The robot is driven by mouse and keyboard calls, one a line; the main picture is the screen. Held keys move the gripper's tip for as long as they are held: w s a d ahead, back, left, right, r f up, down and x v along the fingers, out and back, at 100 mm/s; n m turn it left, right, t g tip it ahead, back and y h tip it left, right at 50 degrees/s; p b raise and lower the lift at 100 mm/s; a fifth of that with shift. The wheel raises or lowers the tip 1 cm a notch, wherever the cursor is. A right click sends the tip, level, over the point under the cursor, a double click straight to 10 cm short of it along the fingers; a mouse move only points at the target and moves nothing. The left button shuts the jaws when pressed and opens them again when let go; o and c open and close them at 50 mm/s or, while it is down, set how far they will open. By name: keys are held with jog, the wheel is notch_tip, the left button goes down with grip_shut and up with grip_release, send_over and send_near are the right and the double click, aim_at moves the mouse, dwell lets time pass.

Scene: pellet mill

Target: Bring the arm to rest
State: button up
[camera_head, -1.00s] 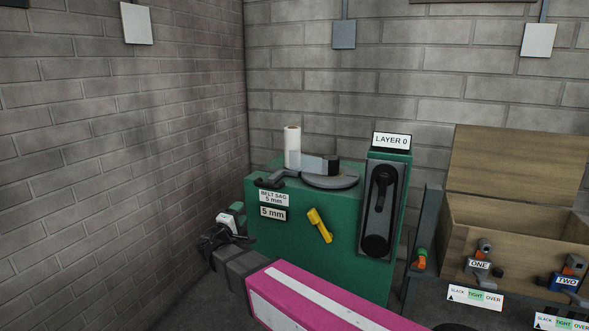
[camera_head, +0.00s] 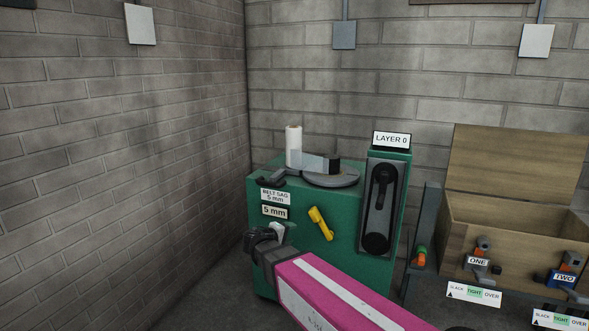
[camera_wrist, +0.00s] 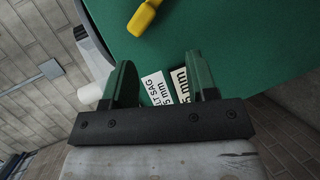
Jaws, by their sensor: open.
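My gripper (camera_head: 262,237) is in front of the lower left front of the green mill cabinet (camera_head: 342,250), at the end of my pink arm. In the wrist view my gripper (camera_wrist: 165,85) shows two dark green fingers standing apart, with nothing between them but the cabinet face behind. The "BELT SAG 5 mm" label (camera_wrist: 158,90) and the "5 mm" label (camera_wrist: 181,86) show between the fingers. They are also on the cabinet front in the head view, just above my gripper. I cannot tell the gap to the cabinet.
A yellow handle (camera_head: 320,223) is on the cabinet front. A white cylinder (camera_head: 294,146) stands on top, beside a grey disc (camera_head: 331,180). A "LAYER 0" sign (camera_head: 392,140) tops the belt housing. An open wooden box (camera_head: 500,222) stands at right. Brick walls close the left and back.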

jog(key=s+d+f+m+g+y, duration=0.4)
jog(key=s+d+f, duration=0.3)
jog(key=d, duration=0.3)
jog(key=s+d+f+m+g+y, duration=0.4)
jog(key=s+d+f+g+y, duration=0.2)
jog(key=d, duration=0.5)
jog(key=shift+s+f+m+g, duration=0.4)
jog(key=shift+s+g, duration=0.1)
jog(key=shift+s, duration=0.15)
